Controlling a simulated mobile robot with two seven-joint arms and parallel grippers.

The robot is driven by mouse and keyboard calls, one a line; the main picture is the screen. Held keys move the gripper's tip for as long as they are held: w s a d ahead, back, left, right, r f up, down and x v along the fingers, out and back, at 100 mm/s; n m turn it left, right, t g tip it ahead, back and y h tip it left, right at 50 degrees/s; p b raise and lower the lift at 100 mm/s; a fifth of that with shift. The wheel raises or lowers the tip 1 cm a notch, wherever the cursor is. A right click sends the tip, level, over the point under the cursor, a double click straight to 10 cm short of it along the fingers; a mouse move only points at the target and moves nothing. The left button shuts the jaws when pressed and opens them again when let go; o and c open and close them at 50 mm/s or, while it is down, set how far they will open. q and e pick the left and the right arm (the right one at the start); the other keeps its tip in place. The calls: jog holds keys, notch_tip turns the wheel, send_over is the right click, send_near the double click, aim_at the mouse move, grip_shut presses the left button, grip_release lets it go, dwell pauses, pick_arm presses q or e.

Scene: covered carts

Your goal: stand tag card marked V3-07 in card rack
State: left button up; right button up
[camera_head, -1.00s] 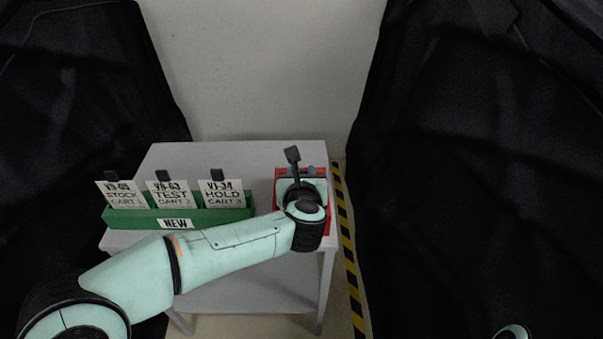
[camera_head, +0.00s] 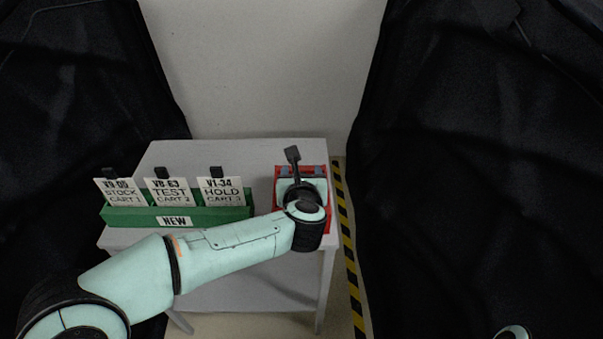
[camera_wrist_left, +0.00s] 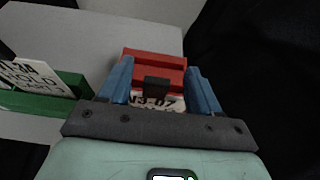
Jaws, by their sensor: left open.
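The tag card marked V3-07 (camera_wrist_left: 157,103) shows in the left wrist view with a black tab on its upper edge. It is at the red rack (camera_wrist_left: 150,57); how it sits there is partly hidden by my gripper. My left gripper (camera_wrist_left: 160,78) is open, with its blue fingers on either side of the card. In the head view the gripper (camera_head: 300,169) is over the red rack (camera_head: 326,213), and my wrist hides the card. A green rack (camera_head: 225,215) labelled NEW stands to the left. My right gripper is out of view.
The green rack holds three upright cards: STOCK (camera_head: 120,192), TEST (camera_head: 170,192) and HOLD (camera_head: 220,191). Both racks stand on a grey cart (camera_head: 230,154). Black covers (camera_head: 480,150) flank it, and yellow-black floor tape (camera_head: 349,250) runs along its right.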

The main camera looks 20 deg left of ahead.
pick_arm(q)
jog(key=v, duration=1.3)
jog(key=shift+s, duration=0.25)
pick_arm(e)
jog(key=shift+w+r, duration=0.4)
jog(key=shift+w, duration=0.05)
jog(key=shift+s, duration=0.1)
